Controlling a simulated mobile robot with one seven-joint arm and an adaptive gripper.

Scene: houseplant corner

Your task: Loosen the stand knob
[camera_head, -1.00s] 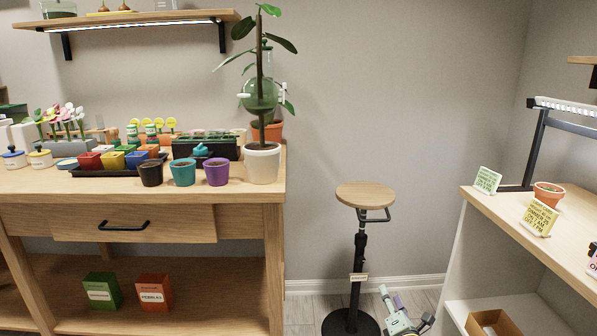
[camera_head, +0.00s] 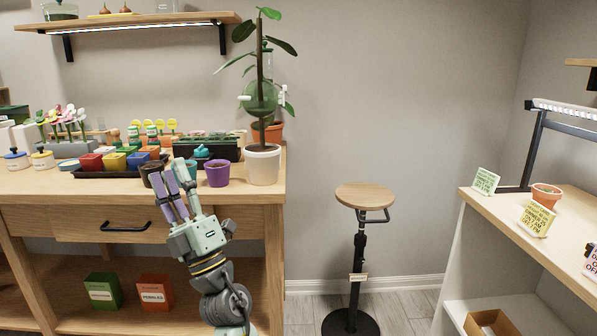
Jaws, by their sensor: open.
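The plant stand (camera_head: 364,196) has a round wooden top, a black post and a round black base, and stands upright on the floor between the two benches. Its top is empty. A black bent bar sits just under the top, and a small pale label hangs on the post. I cannot clearly make out the knob on the post at this size. My gripper (camera_head: 175,192) is open and empty, pointing up in front of the left bench's front edge, well left of the stand. It covers part of the dark and teal pots.
The left bench (camera_head: 110,183) holds several small pots, a purple pot (camera_head: 217,172) and a tall plant in a white pot (camera_head: 263,165). A right bench (camera_head: 500,212) carries signs and a terracotta pot. The floor around the stand looks clear.

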